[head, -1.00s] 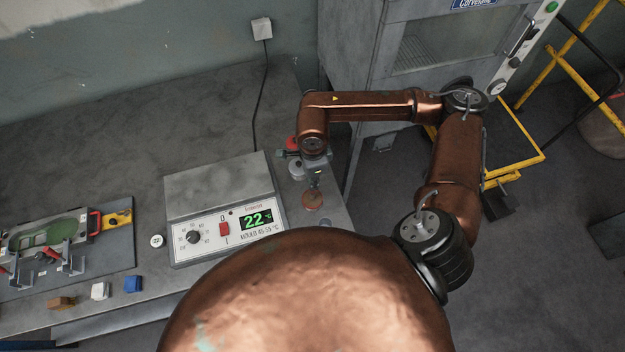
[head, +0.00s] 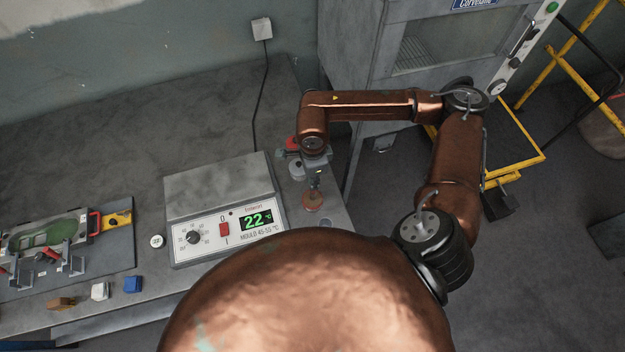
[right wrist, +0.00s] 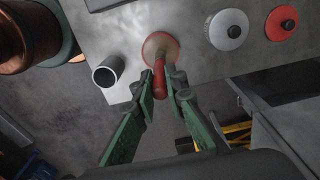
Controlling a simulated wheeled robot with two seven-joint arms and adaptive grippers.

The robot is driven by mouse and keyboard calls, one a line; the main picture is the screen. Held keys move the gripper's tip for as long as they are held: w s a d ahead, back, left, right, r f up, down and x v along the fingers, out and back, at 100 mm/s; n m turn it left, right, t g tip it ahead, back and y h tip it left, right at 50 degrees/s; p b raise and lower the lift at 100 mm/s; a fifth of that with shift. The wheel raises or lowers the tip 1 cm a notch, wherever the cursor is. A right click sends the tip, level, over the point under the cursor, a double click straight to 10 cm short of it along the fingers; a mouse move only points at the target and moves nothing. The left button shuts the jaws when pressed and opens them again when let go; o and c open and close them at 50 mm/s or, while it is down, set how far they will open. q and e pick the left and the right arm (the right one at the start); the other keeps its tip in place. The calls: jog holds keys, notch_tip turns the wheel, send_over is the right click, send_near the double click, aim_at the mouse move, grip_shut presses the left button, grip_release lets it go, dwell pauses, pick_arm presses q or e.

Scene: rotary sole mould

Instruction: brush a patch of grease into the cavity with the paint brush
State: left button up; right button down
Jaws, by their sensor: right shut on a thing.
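The paint brush shows its red handle (right wrist: 159,88) in the right wrist view; its bristles are hidden. My right gripper (right wrist: 158,74) is shut on this handle. The brush end is over or in a round reddish-tan pot (right wrist: 152,42) at the table edge; I cannot tell how deep. My left gripper is not in view.
A heater box (head: 220,187) reading 22 °C stands between the mould and the pot. A grey round pot (right wrist: 228,30), a red one (right wrist: 284,23) and an open metal tube (right wrist: 107,72) stand close by.

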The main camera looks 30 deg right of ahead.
jog(key=shift+r+p, duration=1.1)
jog(key=shift+r, duration=2.2)
